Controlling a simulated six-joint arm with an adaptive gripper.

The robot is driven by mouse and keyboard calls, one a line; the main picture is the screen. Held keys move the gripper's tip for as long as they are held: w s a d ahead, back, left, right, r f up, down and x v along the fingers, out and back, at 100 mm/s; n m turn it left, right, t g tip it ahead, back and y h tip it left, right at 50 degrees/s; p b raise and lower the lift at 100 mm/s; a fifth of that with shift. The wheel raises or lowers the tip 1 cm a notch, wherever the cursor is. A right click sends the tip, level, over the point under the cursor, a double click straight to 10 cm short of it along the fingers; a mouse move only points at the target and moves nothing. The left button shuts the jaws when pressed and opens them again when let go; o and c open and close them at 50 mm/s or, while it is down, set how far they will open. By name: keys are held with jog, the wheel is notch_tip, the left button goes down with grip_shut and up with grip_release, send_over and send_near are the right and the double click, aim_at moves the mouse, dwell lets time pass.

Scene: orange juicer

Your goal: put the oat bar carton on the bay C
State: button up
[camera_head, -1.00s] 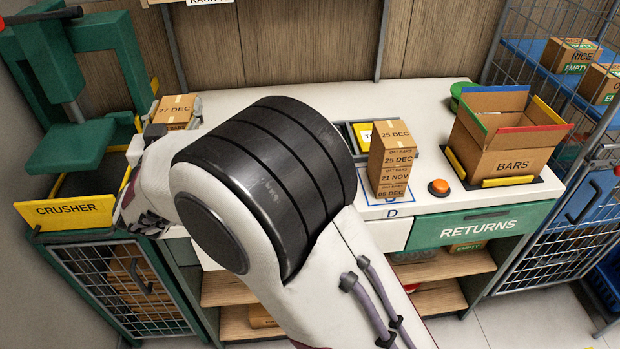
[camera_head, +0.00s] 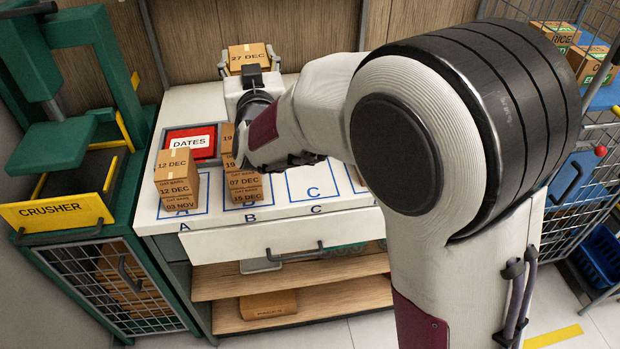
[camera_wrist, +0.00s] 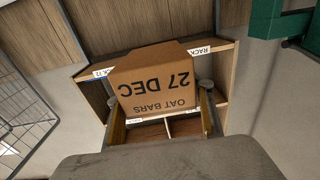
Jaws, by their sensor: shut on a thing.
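The oat bar carton (camera_head: 248,58), a brown box marked 27 DEC, is held in my gripper (camera_head: 249,72) near the back wall, past the counter's rear edge. In the wrist view the carton (camera_wrist: 155,85) sits between the two fingers of my gripper (camera_wrist: 163,108), its label upside down. My gripper is shut on it. Bay C (camera_head: 313,185) is a bare blue outline on the white counter, to the right of bay B and nearer the front. The carton is apart from it, behind and to the left.
Stacked cartons (camera_head: 177,180) stand on bay A. More cartons (camera_head: 244,185) stand on bay B, partly hidden by my arm. A red DATES tray (camera_head: 190,142) lies behind them. The green crusher (camera_head: 55,145) is at left. My arm hides the counter's right side.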

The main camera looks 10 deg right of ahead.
jog(key=s+d+f, duration=0.1)
jog(key=d+f, duration=0.5)
jog(key=f, duration=0.2)
jog(key=s+d+f, duration=0.2)
jog(key=d+f, duration=0.3)
jog(key=f, duration=0.4)
jog(key=shift+s+d+h, duration=0.3)
jog(key=shift+d, duration=0.05)
jog(key=shift+f, duration=0.15)
jog(key=shift+f, duration=2.9)
jog(key=shift+f, duration=2.05)
jog(key=shift+f, duration=0.1)
